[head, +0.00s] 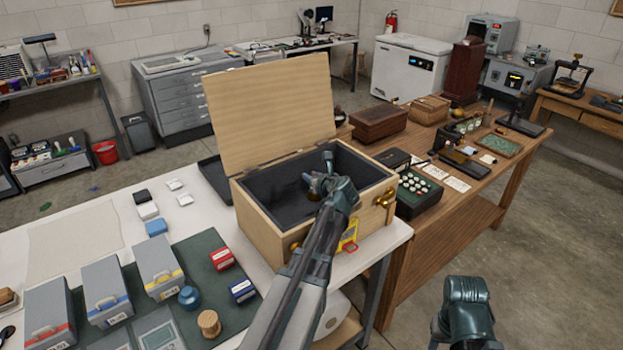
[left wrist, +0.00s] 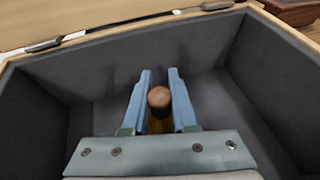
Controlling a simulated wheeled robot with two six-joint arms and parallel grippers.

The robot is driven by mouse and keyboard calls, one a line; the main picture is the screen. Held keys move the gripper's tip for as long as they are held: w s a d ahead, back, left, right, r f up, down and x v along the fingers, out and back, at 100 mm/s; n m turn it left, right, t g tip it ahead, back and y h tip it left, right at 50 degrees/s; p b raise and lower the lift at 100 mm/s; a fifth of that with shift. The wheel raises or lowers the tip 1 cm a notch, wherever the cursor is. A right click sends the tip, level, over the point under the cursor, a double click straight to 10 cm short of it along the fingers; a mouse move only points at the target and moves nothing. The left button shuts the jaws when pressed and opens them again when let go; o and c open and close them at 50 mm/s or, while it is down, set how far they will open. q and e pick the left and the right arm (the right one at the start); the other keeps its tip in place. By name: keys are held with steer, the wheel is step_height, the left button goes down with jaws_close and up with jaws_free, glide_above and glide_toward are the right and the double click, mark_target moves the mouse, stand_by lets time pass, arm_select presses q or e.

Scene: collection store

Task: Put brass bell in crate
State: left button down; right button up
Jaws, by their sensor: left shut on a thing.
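The crate is an open wooden box (head: 262,205) with a dark lining and a raised lid (head: 270,112), standing on the white table. My left gripper (head: 316,186) reaches down inside the box. In the left wrist view its two blue fingers (left wrist: 160,100) are closed on the brass bell (left wrist: 158,97), of which a round brown handle top and a little yellowish brass show. The rest of the bell is hidden by the gripper, so I cannot tell whether it touches the box floor. Part of my right arm shows at the lower right; its fingers cannot be made out.
A green mat holds grey boxes (head: 105,285), a blue jar (head: 189,297) and a wooden cylinder (head: 209,323). A yellow tag (head: 349,233) hangs at the box's front.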

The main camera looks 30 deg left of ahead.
arm_select(q)
steer(key=shift+f+b, duration=0.6)
steer(key=shift+f, duration=0.05)
steer(key=c, duration=0.7)
jaws_free()
step_height(320, 180, up, 2)
steer(key=shift+s+d+p, duration=0.1)
steer(key=shift+p, duration=0.95)
steer(key=p+v, duration=0.3)
steer(key=v, duration=0.8)
steer(key=shift+s+d+f+p, duration=0.25)
steer(key=shift+d+p, duration=0.05)
steer(key=shift+p, duration=0.1)
